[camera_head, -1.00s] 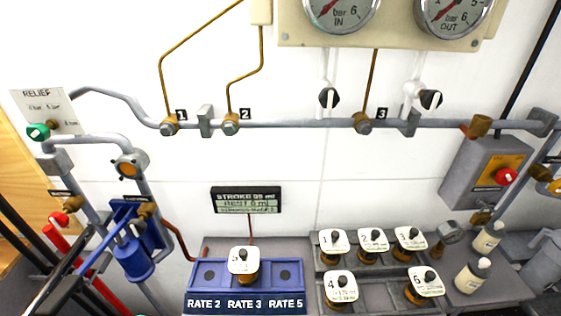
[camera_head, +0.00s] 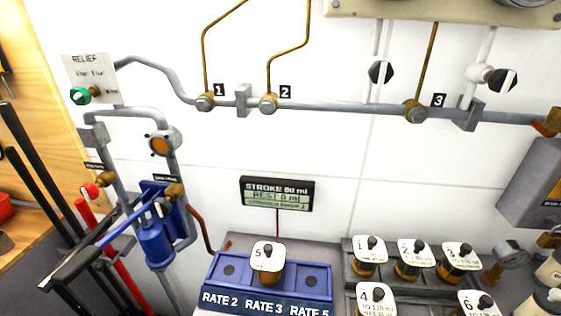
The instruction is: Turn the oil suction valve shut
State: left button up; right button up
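No valve label can be read as oil suction. On the left pipework, one small brass valve with a red knob (camera_head: 90,190) sits below a black label (camera_head: 97,167). A second brass valve (camera_head: 174,191) with a pale handle (camera_head: 161,208) sits on the neighbouring pipe by the blue pump body (camera_head: 156,243), under another black label (camera_head: 165,178). Both labels are too small to read. A green relief knob (camera_head: 81,96) is higher up. I cannot tell which valve is the oil suction valve. Neither gripper shows in the view.
A blue bar (camera_head: 122,227), a red bar (camera_head: 112,258) and dark bars (camera_head: 33,175) cross the lower left, near the valves. A blue rack (camera_head: 313,277) holds bottle 5 (camera_head: 268,262). Several numbered bottles stand right. A display (camera_head: 277,193) hangs mid-wall.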

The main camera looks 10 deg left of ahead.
aim_at(90, 191)
jog(key=u, duration=1.65)
